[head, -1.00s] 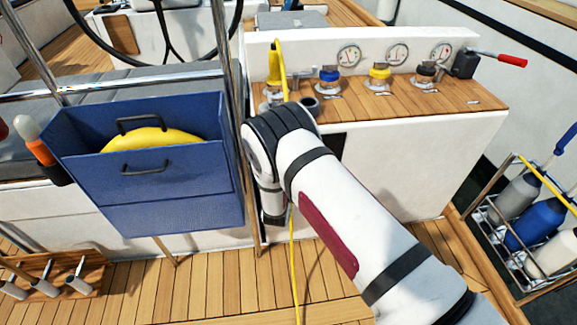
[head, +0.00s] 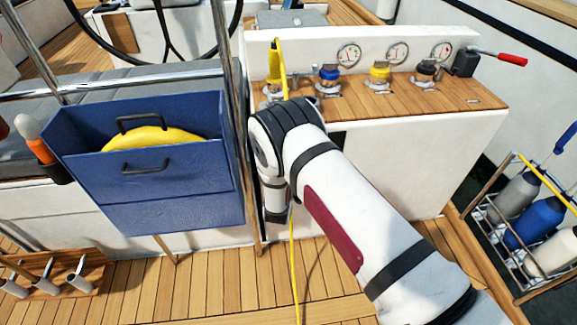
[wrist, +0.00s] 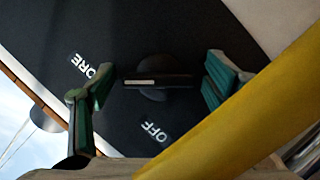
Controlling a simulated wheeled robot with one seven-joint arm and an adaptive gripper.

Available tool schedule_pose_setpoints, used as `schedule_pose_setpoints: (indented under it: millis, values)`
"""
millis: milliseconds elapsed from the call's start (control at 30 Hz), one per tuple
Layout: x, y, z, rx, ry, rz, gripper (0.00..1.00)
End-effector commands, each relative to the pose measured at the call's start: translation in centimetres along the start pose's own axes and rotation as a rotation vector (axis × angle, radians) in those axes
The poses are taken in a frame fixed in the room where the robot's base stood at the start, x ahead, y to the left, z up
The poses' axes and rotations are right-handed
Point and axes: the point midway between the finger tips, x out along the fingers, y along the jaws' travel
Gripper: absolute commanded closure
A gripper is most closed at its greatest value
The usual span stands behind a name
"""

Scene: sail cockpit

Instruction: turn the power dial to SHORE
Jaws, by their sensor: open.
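The power dial (wrist: 158,82) is a dark round knob with a bar handle on a black panel (wrist: 165,25). A white mark lies on the left part of its bar, which runs roughly level in the wrist view. White lettering partly readable as SHORE (wrist: 92,70) is left of the dial, and OFF (wrist: 154,131) is below it. My gripper (wrist: 155,78) is open, one green-padded finger on each side of the dial, with gaps seen between pads and bar. In the head view my arm hides the gripper, and I cannot make out the dial.
A thick yellow cable (wrist: 250,110) crosses the lower right of the wrist view, close to the right finger. In the head view, a yellow plug (head: 274,65) and several coloured caps stand on the wooden counter (head: 450,95). A blue bin (head: 150,215) is to the left.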

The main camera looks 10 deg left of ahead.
Motion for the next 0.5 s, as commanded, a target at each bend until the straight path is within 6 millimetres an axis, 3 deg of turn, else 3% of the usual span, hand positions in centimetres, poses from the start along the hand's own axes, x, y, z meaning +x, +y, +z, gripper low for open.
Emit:
schedule_pose_setpoints:
  millis: [267,500]
  values:
    - [-1.7,0.0,0.0,0.000,-0.001,-0.001,0.30]
    - [-6.5,0.0,0.0,-0.002,-0.001,-0.002,0.30]
